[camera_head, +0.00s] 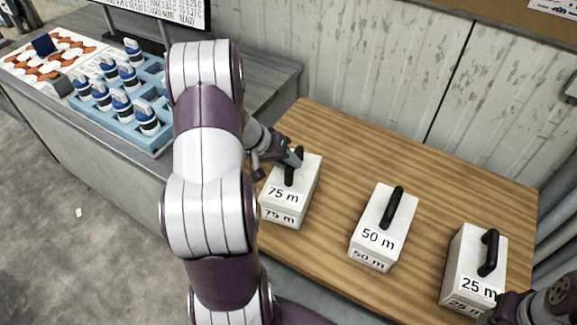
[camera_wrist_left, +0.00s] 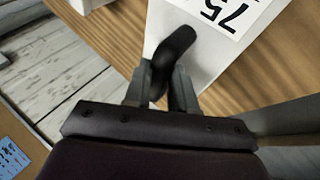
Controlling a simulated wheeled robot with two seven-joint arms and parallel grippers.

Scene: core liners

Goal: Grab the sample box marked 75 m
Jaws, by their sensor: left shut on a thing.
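The white sample box marked 75 m (camera_head: 283,201) stands upright at the left of the wooden table, with a black handle on top. My left gripper (camera_head: 292,160) is at that handle, shut on it. In the left wrist view the two fingers (camera_wrist_left: 162,88) close around the black handle (camera_wrist_left: 176,45), and part of the 75 label (camera_wrist_left: 215,14) shows upside down. The box appears to rest on the table. My right gripper (camera_head: 507,308) is only partly in view at the lower right, beside the 25 m box; its fingers are not clear.
The white boxes marked 50 m (camera_head: 377,236) and 25 m (camera_head: 470,270) stand to the right on the wooden table (camera_head: 400,165). A grey bench at the left holds a blue rack (camera_head: 150,140) with several blue-and-white vials. A corrugated wall stands behind the table.

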